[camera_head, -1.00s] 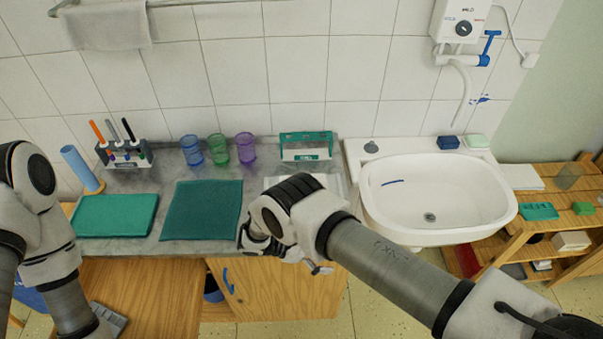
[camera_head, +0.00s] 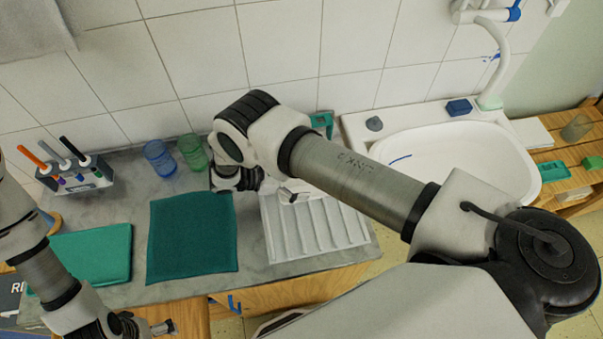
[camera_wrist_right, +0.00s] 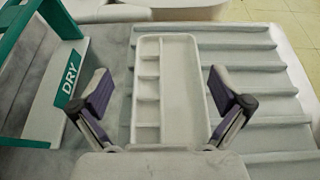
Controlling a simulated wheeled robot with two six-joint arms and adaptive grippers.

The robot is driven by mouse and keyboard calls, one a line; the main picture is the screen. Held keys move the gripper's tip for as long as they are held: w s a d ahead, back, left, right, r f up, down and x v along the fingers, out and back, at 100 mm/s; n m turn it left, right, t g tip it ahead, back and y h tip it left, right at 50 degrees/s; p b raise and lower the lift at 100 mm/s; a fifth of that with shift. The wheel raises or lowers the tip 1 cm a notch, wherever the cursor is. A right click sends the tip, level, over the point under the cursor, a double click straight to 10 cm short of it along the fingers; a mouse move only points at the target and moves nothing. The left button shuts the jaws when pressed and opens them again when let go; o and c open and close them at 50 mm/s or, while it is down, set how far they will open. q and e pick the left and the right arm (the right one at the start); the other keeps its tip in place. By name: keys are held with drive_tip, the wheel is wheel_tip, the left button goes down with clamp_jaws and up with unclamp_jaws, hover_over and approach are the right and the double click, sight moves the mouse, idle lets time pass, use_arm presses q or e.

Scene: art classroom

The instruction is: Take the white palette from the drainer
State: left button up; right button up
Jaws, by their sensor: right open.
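The white palette (camera_wrist_right: 180,85), a long tray with a column of small wells, lies on the white ribbed drainer (camera_wrist_right: 262,85) in the right wrist view. My right gripper (camera_wrist_right: 160,82) is open, with one finger on each side of the palette and nothing held. In the head view the drainer (camera_head: 318,232) lies left of the sink, and my right arm reaches over its far part. The palette is hidden behind that arm there. My left gripper (camera_head: 160,327) is at the bottom left of the head view; its jaws are too small to judge.
A green and white rack marked DRY (camera_wrist_right: 65,75) stands close left of my right gripper. The sink (camera_head: 455,160) is to the right. A dark green mat (camera_head: 192,237), a teal mat (camera_head: 92,258), cups (camera_head: 160,158) and a pen holder (camera_head: 80,178) occupy the counter.

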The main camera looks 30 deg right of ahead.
drive_tip(key=shift+s+d+f+b, duration=0.2)
drive_tip(key=shift+s+d+b, duration=0.15)
drive_tip(key=shift+s, duration=0.2)
drive_tip(key=shift+s+d, duration=0.1)
drive_tip(key=shift+s, duration=0.1)
drive_tip(key=d+f+b, duration=0.2)
drive_tip(key=b, duration=0.3)
drive_tip(key=shift+w+f+b, duration=0.1)
drive_tip(key=shift+f+b, duration=0.05)
drive_tip(key=shift+b, duration=0.25)
drive_tip(key=d+b, duration=0.1)
drive_tip(key=b, duration=0.2)
drive_tip(key=shift+s+d+f, duration=0.1)
drive_tip(key=shift+s+d, duration=0.25)
drive_tip(key=shift+d, duration=0.05)
drive_tip(key=shift+s+d, duration=0.15)
drive_tip(key=shift+d, duration=0.05)
use_arm(q)
wheel_tip(320, 180, down, 11)
use_arm(e)
drive_tip(key=shift+d+r, duration=0.1)
drive_tip(key=shift+r, duration=0.2)
use_arm(q)
drive_tip(key=shift+s+a+r, duration=0.1)
drive_tip(key=shift+s, duration=0.05)
use_arm(e)
drive_tip(key=c, duration=1)
